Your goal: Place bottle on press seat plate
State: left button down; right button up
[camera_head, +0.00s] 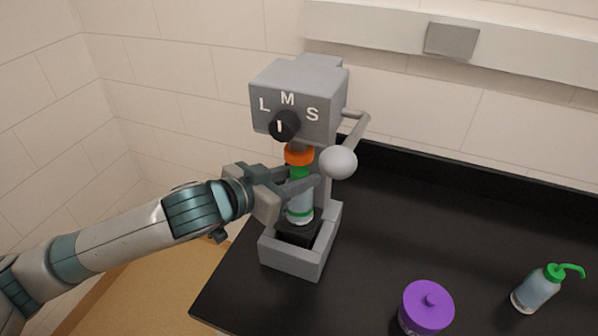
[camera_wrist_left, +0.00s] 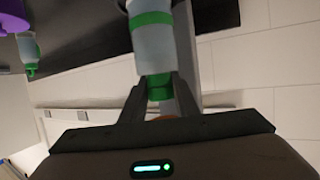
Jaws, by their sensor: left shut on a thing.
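The bottle (camera_head: 300,202) is pale blue with green bands and a green cap. It stands upright, directly under the orange part (camera_head: 299,154) of the grey press (camera_head: 298,92). My left gripper (camera_head: 300,184) is shut on the bottle near its top. The left wrist view also shows the bottle (camera_wrist_left: 152,45) between the fingers (camera_wrist_left: 158,88). The bottle's bottom is at the black seat plate (camera_head: 297,232) in the press's grey base (camera_head: 290,262). I cannot tell whether it touches the plate. My right gripper is not in view.
The press lever with a white ball (camera_head: 338,162) sticks out to the right of the bottle. A purple lidded jar (camera_head: 427,306) and a wash bottle with a green spout (camera_head: 537,288) stand on the black counter (camera_head: 400,215). The counter between them and the press is clear.

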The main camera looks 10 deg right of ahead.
pick_arm(q)
jog(key=shift+f, duration=0.2)
jog(key=c, duration=1.4)
grip_release()
jog(key=shift+o, duration=0.2)
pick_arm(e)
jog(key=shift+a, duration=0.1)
pick_arm(q)
jog(key=shift+r, duration=0.2)
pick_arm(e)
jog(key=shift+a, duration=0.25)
pick_arm(q)
jog(key=shift+s+a+r+b, duration=0.1)
jog(key=shift+s+a+b, duration=0.2)
jog(key=shift+a, duration=0.15)
jog(key=b+v, duration=0.2)
jog(key=v, duration=0.9)
jog(key=shift+b, duration=0.3)
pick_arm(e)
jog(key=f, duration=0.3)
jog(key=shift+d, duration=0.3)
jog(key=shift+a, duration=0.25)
